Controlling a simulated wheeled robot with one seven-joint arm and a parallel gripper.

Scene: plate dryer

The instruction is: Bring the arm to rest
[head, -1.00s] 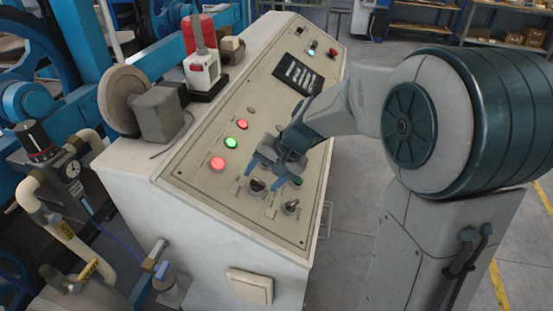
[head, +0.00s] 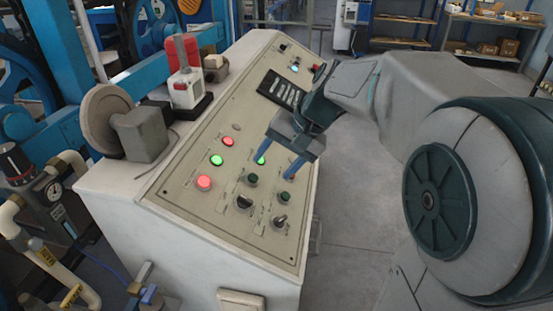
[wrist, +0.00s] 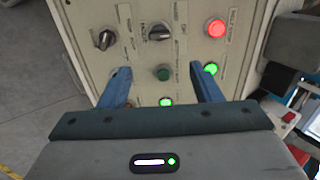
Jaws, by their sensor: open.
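My gripper (head: 278,162) is open and empty, with its two blue fingers apart above the sloped control panel (head: 222,138). In the head view its fingers are over the panel near a lit green button (head: 261,160). The wrist view shows my gripper (wrist: 161,84) with a dark green button (wrist: 163,73) between the fingers in the picture. Two black rotary knobs stand beyond the fingers, a left knob (wrist: 104,39) and a middle knob (wrist: 155,32). A red lit button (wrist: 216,28) is at the upper right. I cannot tell the exact gap between fingers and panel.
A red and white device (head: 184,82) and a round grey disc on a block (head: 108,118) stand along the panel's left edge. Pipes and a gauge (head: 53,190) are at the far left. Open floor (head: 355,215) lies right of the console.

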